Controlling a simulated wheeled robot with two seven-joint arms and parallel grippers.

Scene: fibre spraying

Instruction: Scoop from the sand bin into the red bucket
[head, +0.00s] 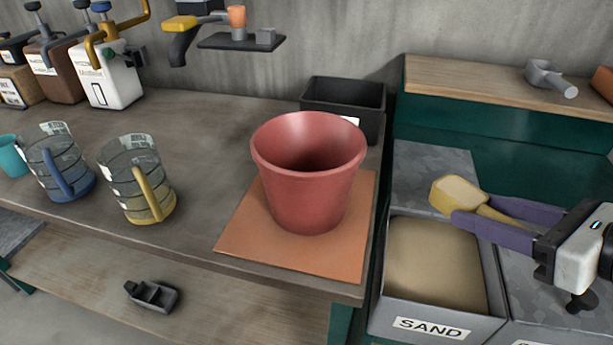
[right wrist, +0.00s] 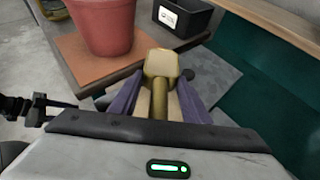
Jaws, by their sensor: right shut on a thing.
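The red bucket (head: 307,180) stands upright on an orange mat (head: 240,235) at the right end of the wooden table. It also shows at the upper left of the right wrist view (right wrist: 100,25). The sand bin (head: 432,322), labelled SAND, is right of the table and holds tan sand (head: 432,262). My right gripper (head: 490,218) has purple fingers and is shut on the handle of a yellow scoop (head: 458,195). The scoop is above the far right part of the bin. Its contents cannot be made out clearly.
A black bin (head: 343,97) stands behind the bucket. Two clear jugs, one with a blue handle (head: 55,165) and one with a yellow handle (head: 138,180), stand left on the table. A shelf (head: 490,82) with a grey scoop (head: 550,77) runs behind the sand bin.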

